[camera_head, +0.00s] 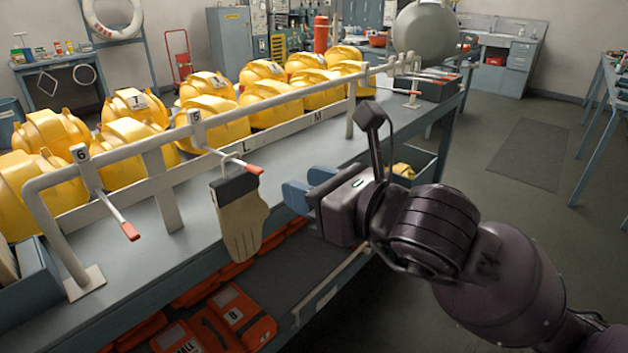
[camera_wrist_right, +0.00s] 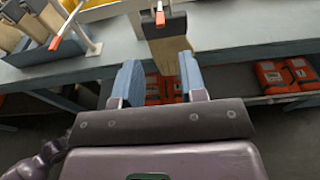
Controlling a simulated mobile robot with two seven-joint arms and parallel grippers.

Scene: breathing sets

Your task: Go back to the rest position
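My right gripper (camera_head: 300,193) is in front of the bench edge in the head view, to the right of a hanging beige glove with a dark cuff (camera_head: 239,214). In the right wrist view its two blue fingers (camera_wrist_right: 160,84) stand wide apart with nothing between them. The glove (camera_wrist_right: 170,50) hangs beyond the fingertips there, from a hook with a red tip (camera_head: 240,163) on the white rail. My left gripper is in neither view.
A grey bench (camera_head: 190,243) carries a white pipe rail (camera_head: 264,100) and several yellow breathing sets (camera_head: 125,135). Orange cases (camera_head: 235,318) lie on the shelf below. A blue bin (camera_head: 28,284) stands at the bench's left end. Floor at right is open around a dark mat (camera_head: 530,153).

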